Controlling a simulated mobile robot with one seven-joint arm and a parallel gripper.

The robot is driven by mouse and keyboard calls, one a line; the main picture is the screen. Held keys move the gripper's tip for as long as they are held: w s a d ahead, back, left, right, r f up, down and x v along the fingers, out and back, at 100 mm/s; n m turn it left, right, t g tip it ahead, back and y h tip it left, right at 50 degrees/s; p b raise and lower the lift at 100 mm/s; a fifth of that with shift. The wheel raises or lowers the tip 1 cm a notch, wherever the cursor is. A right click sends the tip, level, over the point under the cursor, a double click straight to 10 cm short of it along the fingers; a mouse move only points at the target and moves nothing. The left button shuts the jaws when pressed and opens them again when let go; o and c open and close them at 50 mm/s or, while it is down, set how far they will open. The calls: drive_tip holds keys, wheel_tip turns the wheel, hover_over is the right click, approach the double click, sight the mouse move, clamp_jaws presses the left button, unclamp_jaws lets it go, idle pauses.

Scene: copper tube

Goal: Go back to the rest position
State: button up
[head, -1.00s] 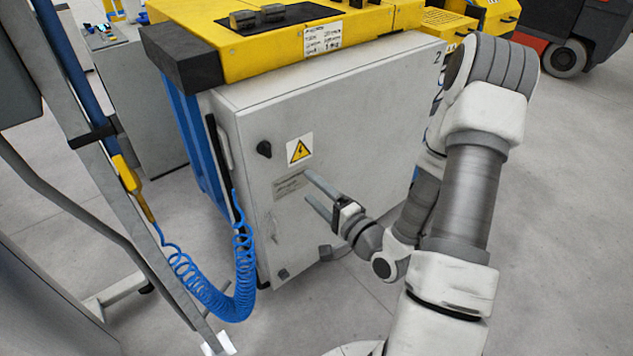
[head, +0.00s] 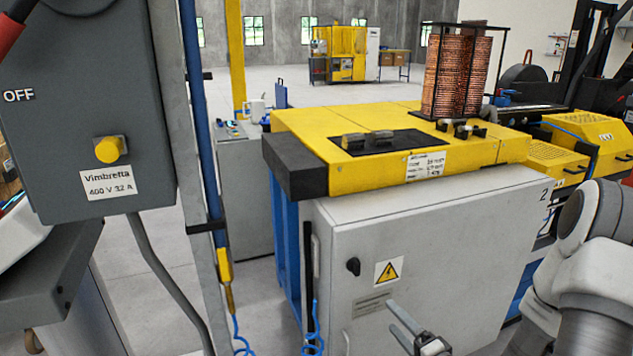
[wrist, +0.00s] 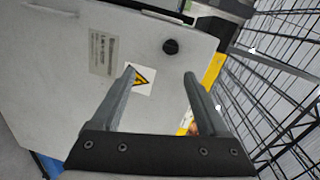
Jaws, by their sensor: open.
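My gripper (head: 403,333) shows at the bottom of the head view, in front of the grey cabinet door (head: 440,250), with much of my arm cut off by the picture's edge. In the wrist view my gripper (wrist: 160,78) has its two fingers wide apart with nothing between them. Beyond them are the cabinet door (wrist: 60,60), its black knob (wrist: 170,46) and a yellow warning sign (wrist: 146,82). I cannot tell whether a fingertip touches the door.
A grey switch box (head: 75,150) and a steel post (head: 195,200) stand at the left. The yellow machine top (head: 380,130) overhangs the cabinet, with copper coils (head: 450,80) behind. A blue coiled hose (head: 313,335) hangs by the cabinet. In the wrist view, wire mesh (wrist: 285,90) fills the right side.

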drive_tip(key=s+d+r+n+g+h+p, duration=0.25)
drive_tip(key=r+n+g+h, duration=0.55)
drive_tip(key=r, duration=0.6)
drive_tip(key=s+a+r+n+g+y, duration=0.1)
drive_tip(key=s+a+r, duration=0.3)
drive_tip(key=s, duration=0.5)
drive_tip(key=s+a+r+n+g+y, duration=0.1)
drive_tip(key=s+a+r+n, duration=0.2)
drive_tip(key=s, duration=0.5)
drive_tip(key=shift+s+a+r+y, duration=0.3)
drive_tip(key=shift+s+a+r, duration=0.1)
drive_tip(key=shift+r, duration=0.1)
drive_tip(key=shift+n, duration=0.3)
